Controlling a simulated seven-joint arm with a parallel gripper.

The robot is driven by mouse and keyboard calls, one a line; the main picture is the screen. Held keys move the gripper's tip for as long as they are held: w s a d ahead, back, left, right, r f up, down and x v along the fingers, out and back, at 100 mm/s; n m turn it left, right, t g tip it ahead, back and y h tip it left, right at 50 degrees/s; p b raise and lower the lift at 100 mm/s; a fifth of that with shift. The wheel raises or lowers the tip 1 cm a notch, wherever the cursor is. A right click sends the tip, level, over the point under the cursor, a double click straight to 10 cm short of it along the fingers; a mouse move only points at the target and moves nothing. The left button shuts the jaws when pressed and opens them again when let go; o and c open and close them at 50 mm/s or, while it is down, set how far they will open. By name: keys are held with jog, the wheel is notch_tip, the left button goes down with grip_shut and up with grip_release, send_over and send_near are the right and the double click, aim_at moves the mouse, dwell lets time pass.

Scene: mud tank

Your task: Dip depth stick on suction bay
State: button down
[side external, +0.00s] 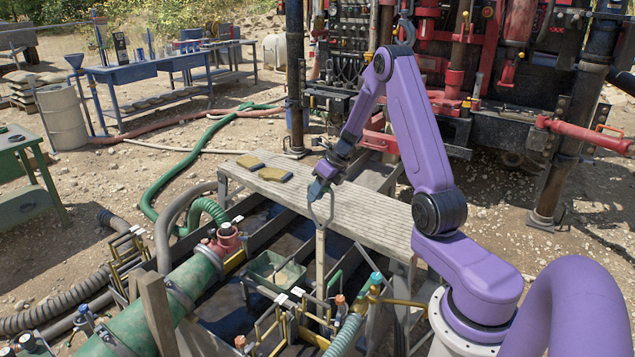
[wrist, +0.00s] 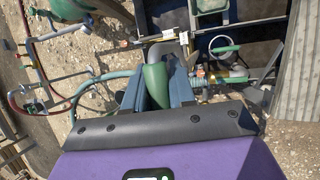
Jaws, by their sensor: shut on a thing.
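My gripper (side external: 318,190) is beside the front edge of the plank walkway, above the mud tank. It is shut on the depth stick (side external: 320,258), a pale, flat stick with a grey loop handle at its top. The stick hangs roughly upright, with its lower part down among the tank's walls and fittings; its tip is hard to make out. In the wrist view, my blue fingers (wrist: 157,76) close on the handle, which shows green and grey (wrist: 170,48). The tank holds dark mud (side external: 228,298) in bays split by walls; I cannot tell which one is the suction bay.
A green tray (side external: 278,272) sits left of the stick. A thick green pipe (side external: 150,300), hoses and small valves crowd the tank's near side. The red rig stands behind.

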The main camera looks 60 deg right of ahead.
aim_at(318, 280)
notch_tip(318, 280, down, 34)
jog(key=shift+f, duration=0.1)
dwell(1.7)
jog(key=shift+f, duration=0.5)
dwell(0.4)
dwell(0.6)
